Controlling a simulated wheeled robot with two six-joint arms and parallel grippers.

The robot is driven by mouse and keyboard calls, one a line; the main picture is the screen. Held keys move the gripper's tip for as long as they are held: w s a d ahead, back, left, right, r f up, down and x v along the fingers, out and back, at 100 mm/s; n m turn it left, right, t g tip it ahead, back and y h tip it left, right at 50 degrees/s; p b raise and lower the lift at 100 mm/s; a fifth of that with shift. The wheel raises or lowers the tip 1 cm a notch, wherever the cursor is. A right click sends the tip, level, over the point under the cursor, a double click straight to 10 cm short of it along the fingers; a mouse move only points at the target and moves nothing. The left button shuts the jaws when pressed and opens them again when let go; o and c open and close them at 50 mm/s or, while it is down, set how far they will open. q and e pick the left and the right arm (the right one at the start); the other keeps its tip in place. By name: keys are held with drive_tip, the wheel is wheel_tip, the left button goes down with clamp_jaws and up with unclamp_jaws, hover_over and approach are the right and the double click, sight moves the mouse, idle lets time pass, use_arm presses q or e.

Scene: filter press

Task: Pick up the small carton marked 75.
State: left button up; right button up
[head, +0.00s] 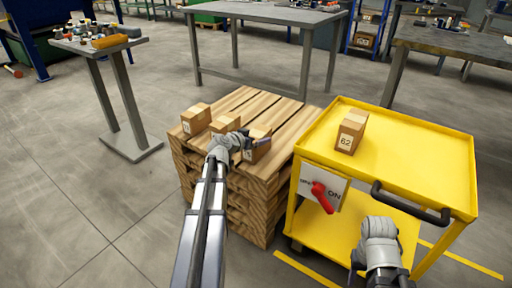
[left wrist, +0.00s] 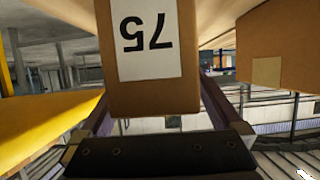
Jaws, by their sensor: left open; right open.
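The small carton marked 75 fills the upper middle of the left wrist view (left wrist: 186,85). Its label appears upside down there. My left gripper (left wrist: 160,110) is open, with one finger on each side of this carton. In the head view my left gripper (head: 252,140) is at the front right of the wooden pallet stack, over a brown carton (head: 259,152) that it partly covers. That carton's number cannot be read in the head view. My right gripper (head: 378,232) is by the front of the yellow cart; its fingers are not clearly seen.
Two more cartons, one at the left (head: 194,118) and one in the middle (head: 224,123), stand on the pallet stack (head: 240,100). A carton marked 62 (head: 350,132) stands on the yellow cart (head: 430,150).

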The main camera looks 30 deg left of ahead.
use_arm(q)
clamp_jaws()
idle(0.8)
